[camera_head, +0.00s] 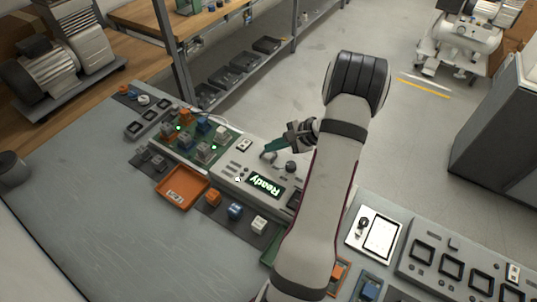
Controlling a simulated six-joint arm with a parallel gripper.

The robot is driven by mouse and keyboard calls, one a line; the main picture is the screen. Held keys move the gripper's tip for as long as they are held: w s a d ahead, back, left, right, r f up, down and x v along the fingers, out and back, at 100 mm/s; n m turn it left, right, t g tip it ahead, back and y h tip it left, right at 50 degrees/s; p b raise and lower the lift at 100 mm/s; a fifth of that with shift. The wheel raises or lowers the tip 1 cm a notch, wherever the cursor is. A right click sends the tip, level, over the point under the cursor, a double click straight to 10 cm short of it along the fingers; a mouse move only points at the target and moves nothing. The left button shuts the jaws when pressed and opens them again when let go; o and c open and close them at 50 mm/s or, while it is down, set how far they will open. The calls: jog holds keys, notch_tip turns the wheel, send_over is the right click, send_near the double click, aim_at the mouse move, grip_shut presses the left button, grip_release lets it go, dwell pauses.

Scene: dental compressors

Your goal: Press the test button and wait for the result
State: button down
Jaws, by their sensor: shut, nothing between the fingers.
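The test station (230,170) is a pale panel on the bench, with a lit display (266,185) that reads "Ready", upside down in the picture. Small controls sit around the display, including a dark round knob (291,167) and a curved grey handle (268,157). I cannot tell for sure which one is the test button. My arm hides the panel's right part.
A green board (187,150) with several small blocks and lit green lamps adjoins the panel's left. An orange tray (182,188) and loose coloured blocks lie in front. A white tablet-like panel (375,236) and a grey socketed fixture (455,265) lie right.

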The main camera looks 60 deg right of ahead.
aim_at(273, 156)
jog(key=shift+f, duration=0.1)
jog(key=shift+f, duration=0.35)
jog(key=shift+f, duration=0.45)
dwell(0.6)
jog(key=shift+r, duration=0.9)
jog(key=shift+r, duration=2.5)
